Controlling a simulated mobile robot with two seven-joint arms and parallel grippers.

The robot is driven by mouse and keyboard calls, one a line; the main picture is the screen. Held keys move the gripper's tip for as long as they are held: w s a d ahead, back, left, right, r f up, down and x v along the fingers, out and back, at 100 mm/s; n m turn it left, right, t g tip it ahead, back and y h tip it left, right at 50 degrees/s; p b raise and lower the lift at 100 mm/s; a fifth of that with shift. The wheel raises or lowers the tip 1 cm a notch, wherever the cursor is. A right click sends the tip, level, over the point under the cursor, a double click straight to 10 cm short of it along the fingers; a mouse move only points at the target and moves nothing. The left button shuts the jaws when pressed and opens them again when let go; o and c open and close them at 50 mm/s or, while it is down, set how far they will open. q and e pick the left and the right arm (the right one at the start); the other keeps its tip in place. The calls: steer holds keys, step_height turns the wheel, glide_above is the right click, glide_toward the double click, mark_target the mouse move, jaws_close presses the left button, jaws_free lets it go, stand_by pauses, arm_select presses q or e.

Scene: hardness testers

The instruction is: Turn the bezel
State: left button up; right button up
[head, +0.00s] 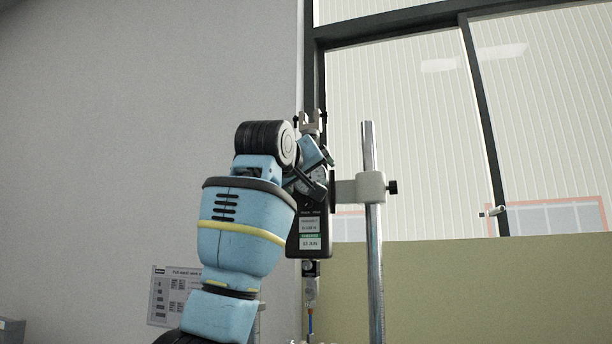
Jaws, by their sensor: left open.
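A dark gauge (310,224) with a printed label on its lower front hangs upright beside a steel post. Its upper face, where a round dial partly shows, is mostly covered by my left arm and hand, so I cannot make out the bezel clearly. My left gripper (318,179) is open in front of this upper part, its dark fingers close to the dial. Whether they touch the bezel or stand around it I cannot tell. My right gripper is not in view.
The steel post (374,278) stands right of the gauge, with a pale clamp (370,187) and black knob joining them. A pale bracket (312,122) shows above the gauge and a thin fitting (310,290) below. A printed sheet (161,296) is on the grey wall.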

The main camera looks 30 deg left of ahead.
arm_select(q)
steer(key=shift+c, duration=0.3)
steer(key=c, duration=0.9)
steer(key=shift+n, duration=1.4)
steer(key=o, duration=1)
steer(key=shift+c, duration=0.2)
steer(key=shift+s, duration=0.1)
steer(key=v, duration=0.7)
steer(key=shift+s+d, duration=0.15)
steer(key=shift+s, duration=0.2)
